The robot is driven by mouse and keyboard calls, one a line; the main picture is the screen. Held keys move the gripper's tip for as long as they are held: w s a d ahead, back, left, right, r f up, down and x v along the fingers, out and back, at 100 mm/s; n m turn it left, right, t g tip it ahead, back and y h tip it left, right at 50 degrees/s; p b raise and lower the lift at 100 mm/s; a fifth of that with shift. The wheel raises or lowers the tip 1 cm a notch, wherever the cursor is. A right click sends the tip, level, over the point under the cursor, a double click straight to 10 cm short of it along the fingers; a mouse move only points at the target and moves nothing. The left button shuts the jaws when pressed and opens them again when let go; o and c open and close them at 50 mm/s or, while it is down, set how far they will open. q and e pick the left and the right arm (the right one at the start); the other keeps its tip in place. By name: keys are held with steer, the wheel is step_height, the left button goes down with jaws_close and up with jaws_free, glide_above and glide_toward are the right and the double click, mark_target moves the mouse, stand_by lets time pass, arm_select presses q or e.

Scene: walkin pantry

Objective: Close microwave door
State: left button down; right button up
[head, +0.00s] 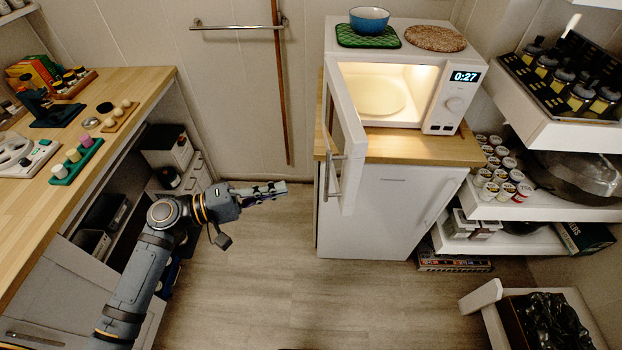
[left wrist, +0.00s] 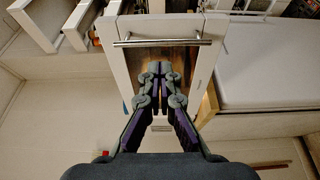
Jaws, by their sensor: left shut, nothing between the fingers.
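The white microwave (head: 440,85) stands on a wood-topped cabinet, its lit inside and glass plate showing. Its door (head: 345,140) is open and swung out toward me, with a metal bar handle (head: 331,178) on its outer face. My left gripper (head: 284,188) is shut and empty, to the left of the door and apart from it in the head view. In the left wrist view my left gripper (left wrist: 160,68) points toward the door (left wrist: 120,65), which shows with its bar handle (left wrist: 160,42). The right gripper is not in view.
A blue bowl (head: 369,19) on a green mat and a brown round mat (head: 435,38) lie on top of the microwave. A wooden counter (head: 30,190) runs along the left. Shelves with jars (head: 505,180) stand at the right. The floor (head: 300,300) between is clear.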

arm_select(q)
steer(key=p+x, duration=0.3)
steer(key=x, duration=0.5)
steer(key=shift+d, duration=0.15)
steer(key=shift+d, duration=0.1)
